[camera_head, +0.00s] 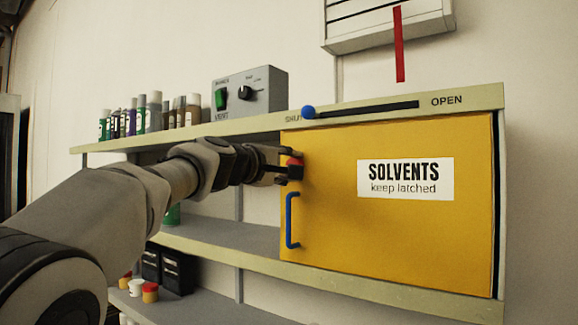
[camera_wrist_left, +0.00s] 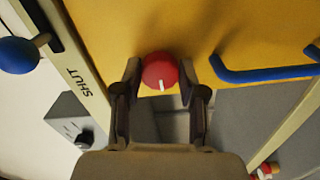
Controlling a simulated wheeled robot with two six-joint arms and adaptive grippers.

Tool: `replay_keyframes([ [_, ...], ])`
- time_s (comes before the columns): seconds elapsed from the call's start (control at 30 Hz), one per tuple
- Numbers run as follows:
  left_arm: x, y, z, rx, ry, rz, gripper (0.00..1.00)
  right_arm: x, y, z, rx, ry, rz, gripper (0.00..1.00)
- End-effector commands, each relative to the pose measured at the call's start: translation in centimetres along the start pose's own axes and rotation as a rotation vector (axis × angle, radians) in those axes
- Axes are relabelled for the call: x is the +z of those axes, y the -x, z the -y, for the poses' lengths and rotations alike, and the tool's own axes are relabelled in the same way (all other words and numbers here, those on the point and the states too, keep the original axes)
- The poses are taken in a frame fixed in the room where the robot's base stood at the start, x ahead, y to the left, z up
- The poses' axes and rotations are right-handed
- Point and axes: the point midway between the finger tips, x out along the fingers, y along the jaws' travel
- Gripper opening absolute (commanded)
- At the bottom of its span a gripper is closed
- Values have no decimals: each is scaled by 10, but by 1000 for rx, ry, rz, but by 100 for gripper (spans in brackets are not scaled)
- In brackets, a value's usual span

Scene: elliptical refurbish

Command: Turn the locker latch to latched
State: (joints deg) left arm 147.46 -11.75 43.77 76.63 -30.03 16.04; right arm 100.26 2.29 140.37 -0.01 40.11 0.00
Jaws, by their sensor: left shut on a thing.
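The yellow locker door (camera_head: 400,230) carries a label reading "SOLVENTS keep latched" and looks closed. The latch is a round red knob (camera_head: 294,161) near the door's upper left corner, above the blue handle (camera_head: 292,220). In the left wrist view the red knob (camera_wrist_left: 160,71) shows a short white mark near its edge. My left gripper (camera_head: 288,168) is at the knob, and in the wrist view its two fingers (camera_wrist_left: 160,88) stand on either side of it, shut on it. My right gripper is not in view.
A slider with a blue ball (camera_head: 308,112) sits at the SHUT end of the shelf edge above the door. A grey control box (camera_head: 250,93) and several bottles (camera_head: 150,112) stand on the top shelf. Small containers (camera_head: 150,291) stand lower left.

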Motion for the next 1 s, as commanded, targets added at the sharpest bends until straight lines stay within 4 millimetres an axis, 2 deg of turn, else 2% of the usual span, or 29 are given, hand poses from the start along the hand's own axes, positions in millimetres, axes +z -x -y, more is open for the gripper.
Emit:
replay_keyframes([
  [0.03, -1, 2, -5, 9, 3, -4, 6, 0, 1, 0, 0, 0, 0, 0],
  [0.37, -1, 2, -6, 9, 5, -4, 6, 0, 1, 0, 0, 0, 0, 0],
  [0.4, -1, 2, -6, 9, 5, -4, 48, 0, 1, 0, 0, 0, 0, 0],
  [0.47, -1, 2, -5, 8, 4, -4, 66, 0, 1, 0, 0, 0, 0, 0],
  [0.8, 0, 2, -2, 3, 4, -1, 66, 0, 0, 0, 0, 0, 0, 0],
  [0.9, 0, 9, -2, 1, 5, -1, 66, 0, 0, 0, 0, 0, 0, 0],
  [1.0, 0, 24, -3, 1, 6, -1, 66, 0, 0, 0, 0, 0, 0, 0],
])
